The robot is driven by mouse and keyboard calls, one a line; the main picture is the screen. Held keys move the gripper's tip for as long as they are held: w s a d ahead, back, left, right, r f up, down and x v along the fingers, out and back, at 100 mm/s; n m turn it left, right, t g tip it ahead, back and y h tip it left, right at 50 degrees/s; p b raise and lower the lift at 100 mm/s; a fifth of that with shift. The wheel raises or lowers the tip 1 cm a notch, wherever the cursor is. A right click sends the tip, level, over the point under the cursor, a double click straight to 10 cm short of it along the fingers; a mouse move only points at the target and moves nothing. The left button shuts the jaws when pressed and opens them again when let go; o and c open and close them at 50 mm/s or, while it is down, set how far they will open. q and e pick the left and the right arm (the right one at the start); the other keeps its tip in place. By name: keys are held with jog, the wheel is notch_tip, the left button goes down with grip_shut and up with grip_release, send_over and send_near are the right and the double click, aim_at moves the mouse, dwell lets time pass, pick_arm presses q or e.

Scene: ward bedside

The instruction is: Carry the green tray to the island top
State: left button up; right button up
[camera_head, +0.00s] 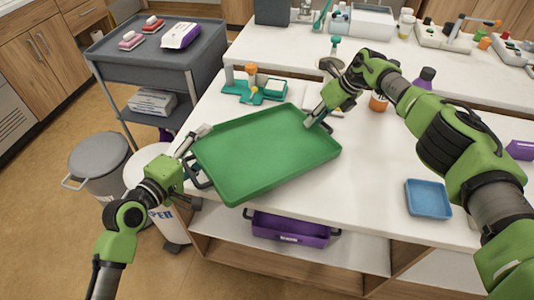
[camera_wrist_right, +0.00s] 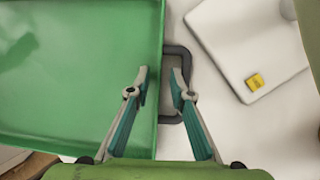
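The green tray (camera_head: 265,150) is an empty rectangle with dark handles at its left and right ends. It is over the front left corner of the white counter (camera_head: 375,190), its near left corner past the edge. I cannot tell whether it touches the top. My left gripper (camera_head: 192,146) is at the left handle (camera_head: 196,174); its grip is unclear. My right gripper (camera_head: 318,114) is at the right end. In the right wrist view, its fingers (camera_wrist_right: 158,82) are apart, one over the tray's inside and one over the grey handle (camera_wrist_right: 186,98).
A teal holder (camera_head: 255,92) stands behind the tray. A blue dish (camera_head: 428,199) lies to the right. A purple bin (camera_head: 290,228) sits on the shelf below. A grey cart (camera_head: 160,65) and lidded bins (camera_head: 98,155) stand left. Bare counter lies right of the tray.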

pick_arm(q)
jog(key=shift+a, duration=0.1)
jog(key=v, duration=1.2)
pick_arm(e)
jog(key=o, duration=0.4)
jog(key=shift+o, duration=0.2)
jog(key=shift+d, duration=0.1)
jog(key=v, duration=1.2)
pick_arm(q)
jog(key=shift+s, duration=0.1)
